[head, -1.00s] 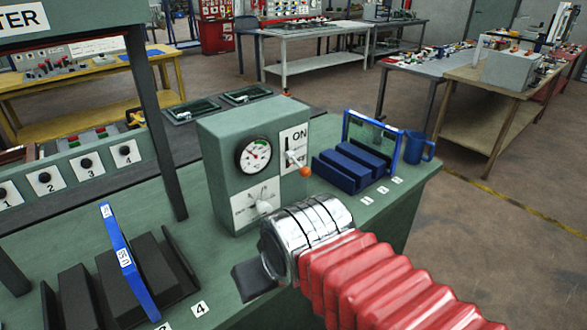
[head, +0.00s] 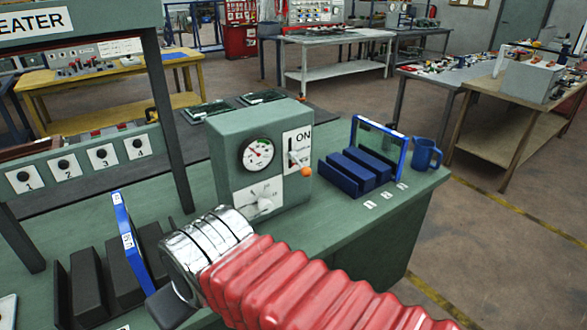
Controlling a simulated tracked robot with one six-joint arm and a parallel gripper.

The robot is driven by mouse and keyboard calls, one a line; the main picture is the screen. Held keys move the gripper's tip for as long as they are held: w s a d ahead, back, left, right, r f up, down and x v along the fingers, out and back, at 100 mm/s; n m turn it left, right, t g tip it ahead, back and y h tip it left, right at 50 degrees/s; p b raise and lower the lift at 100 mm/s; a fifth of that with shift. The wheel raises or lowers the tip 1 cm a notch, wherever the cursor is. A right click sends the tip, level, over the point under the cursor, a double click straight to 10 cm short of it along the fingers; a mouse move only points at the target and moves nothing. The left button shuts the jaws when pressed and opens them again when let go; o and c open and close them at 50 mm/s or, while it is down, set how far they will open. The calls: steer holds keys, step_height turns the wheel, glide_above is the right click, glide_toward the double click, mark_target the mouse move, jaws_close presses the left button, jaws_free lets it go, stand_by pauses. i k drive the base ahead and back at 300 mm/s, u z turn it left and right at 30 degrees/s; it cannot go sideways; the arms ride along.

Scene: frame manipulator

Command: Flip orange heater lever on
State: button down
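A green heater box (head: 228,140) stands on the green bench, with a round dial gauge (head: 257,154) and a white knob panel (head: 262,197) on its front. My gripper (head: 170,308) shows only as a dark part beyond the chrome wrist, left of and nearer than the heater box. It is apart from the lever. Its fingers are mostly hidden, so I cannot tell if it is open.
A blue frame rack (head: 360,165) and a blue mug (head: 426,153) stand right of the heater box. A dark slotted rack (head: 85,280) with an upright blue frame (head: 128,240) is at lower left. A dark post (head: 170,130) rises left of the box.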

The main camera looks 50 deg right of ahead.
mark_target(306, 171)
steer(key=u, duration=1)
steer(key=k, duration=1.3)
steer(key=z, duration=0.85)
steer(key=i, duration=1)
steer(key=z, duration=0.1)
